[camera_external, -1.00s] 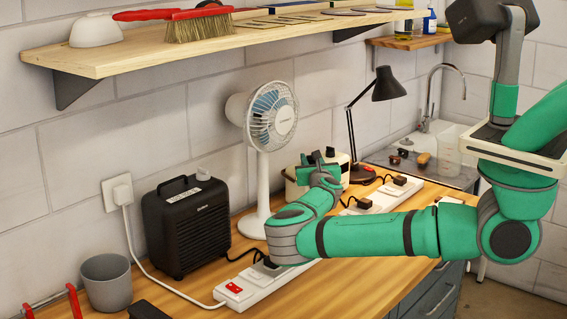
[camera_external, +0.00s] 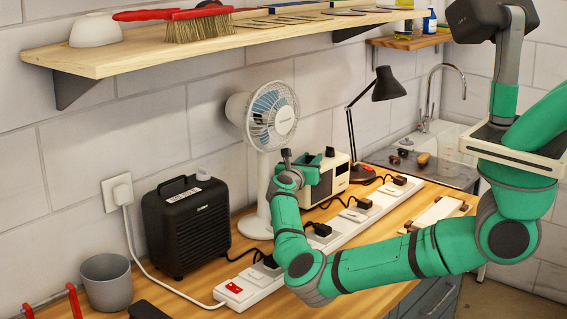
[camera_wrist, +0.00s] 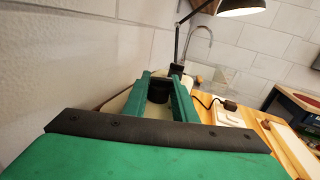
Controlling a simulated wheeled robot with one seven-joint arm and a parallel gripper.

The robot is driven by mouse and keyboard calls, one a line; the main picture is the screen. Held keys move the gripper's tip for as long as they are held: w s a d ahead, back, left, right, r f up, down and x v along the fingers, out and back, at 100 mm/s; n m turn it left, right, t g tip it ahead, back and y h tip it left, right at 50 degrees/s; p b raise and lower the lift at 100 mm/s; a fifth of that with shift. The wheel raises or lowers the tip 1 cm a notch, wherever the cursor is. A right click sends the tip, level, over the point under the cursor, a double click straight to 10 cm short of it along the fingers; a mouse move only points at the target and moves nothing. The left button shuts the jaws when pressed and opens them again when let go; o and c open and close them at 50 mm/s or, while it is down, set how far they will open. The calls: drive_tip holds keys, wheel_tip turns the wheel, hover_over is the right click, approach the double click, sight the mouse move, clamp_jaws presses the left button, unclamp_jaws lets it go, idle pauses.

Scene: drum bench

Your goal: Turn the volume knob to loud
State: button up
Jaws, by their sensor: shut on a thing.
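The cream radio (camera_external: 338,172) stands at the back of the bench, right of the fan, with its front partly in view. My gripper (camera_external: 309,162) is at the radio's left end and hides part of it. In the wrist view, the two green fingers of my gripper (camera_wrist: 161,86) are shut on a dark piece (camera_wrist: 159,92), which appears to be the volume knob. The cream radio body shows around the fingers in that view. I cannot see a dial mark or which way the knob points.
A white fan (camera_external: 268,120) stands behind my wrist. A long white power strip (camera_external: 340,232) with plugs runs along the bench beside my arm. A black heater (camera_external: 188,228) is at left, a black lamp (camera_external: 388,84) at right. A wooden shelf (camera_external: 140,57) hangs above.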

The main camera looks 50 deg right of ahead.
drive_tip(key=shift+f+g, duration=0.1)
drive_tip(key=shift+g, duration=0.2)
drive_tip(key=o, duration=1)
drive_tip(key=shift+o, duration=0.2)
drive_tip(key=shift+n+t, duration=0.3)
drive_tip(key=shift+t, duration=0.6)
drive_tip(key=shift+n+t+y, duration=0.6)
drive_tip(key=shift+t, duration=0.1)
drive_tip(key=shift+t, duration=0.3)
drive_tip(key=shift+n+t+y, duration=0.3)
drive_tip(key=shift+n, duration=0.1)
